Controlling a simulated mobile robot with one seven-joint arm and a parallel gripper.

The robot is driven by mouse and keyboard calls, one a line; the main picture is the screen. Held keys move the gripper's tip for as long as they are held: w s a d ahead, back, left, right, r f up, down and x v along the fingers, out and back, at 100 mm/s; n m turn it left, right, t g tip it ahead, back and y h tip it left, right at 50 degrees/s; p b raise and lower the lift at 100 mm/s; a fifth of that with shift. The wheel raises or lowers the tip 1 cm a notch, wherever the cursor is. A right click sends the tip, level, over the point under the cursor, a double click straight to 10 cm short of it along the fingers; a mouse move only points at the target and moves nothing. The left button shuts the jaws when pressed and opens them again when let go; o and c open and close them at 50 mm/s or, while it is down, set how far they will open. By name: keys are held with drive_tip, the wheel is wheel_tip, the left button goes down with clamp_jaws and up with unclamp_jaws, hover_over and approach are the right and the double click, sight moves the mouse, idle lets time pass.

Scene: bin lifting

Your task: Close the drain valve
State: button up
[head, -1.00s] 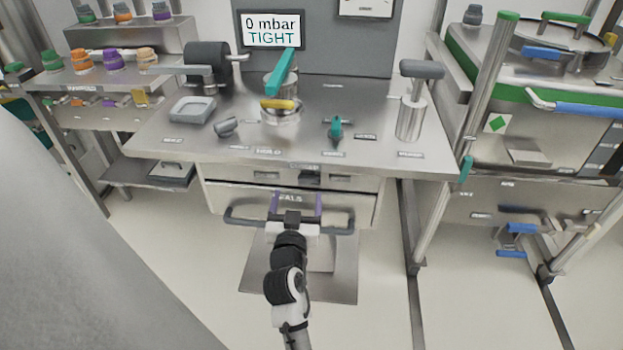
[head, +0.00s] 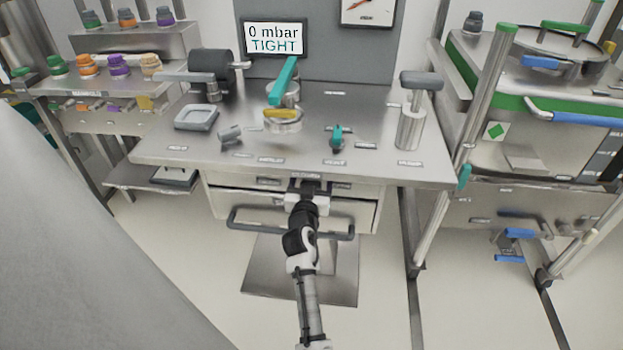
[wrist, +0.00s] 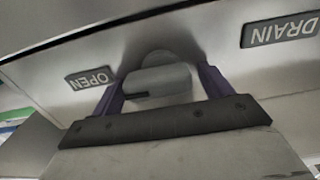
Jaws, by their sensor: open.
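The drain valve (wrist: 165,84) shows in the wrist view as a grey rounded knob on the panel. It sits between an OPEN label (wrist: 90,79) and a DRAIN label (wrist: 281,30), both seen upside down. My gripper (wrist: 161,76) is open, with one purple finger on each side of the knob. I cannot tell whether the fingers touch it. In the head view my gripper (head: 308,187) is at the bench's front panel, just below the tabletop edge, and hides the valve.
The steel bench top (head: 370,168) overhangs just above my gripper. A drawer with a dark bar handle (head: 250,223) is below it. The display (head: 273,39) reads 0 mbar TIGHT. A teal lever (head: 283,80) and a grey-handled post (head: 411,128) stand on the bench.

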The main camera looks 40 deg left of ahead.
drive_tip(key=shift+w, duration=0.1)
drive_tip(key=shift+c, duration=0.2)
drive_tip(key=c, duration=0.9)
drive_tip(key=shift+c, duration=0.2)
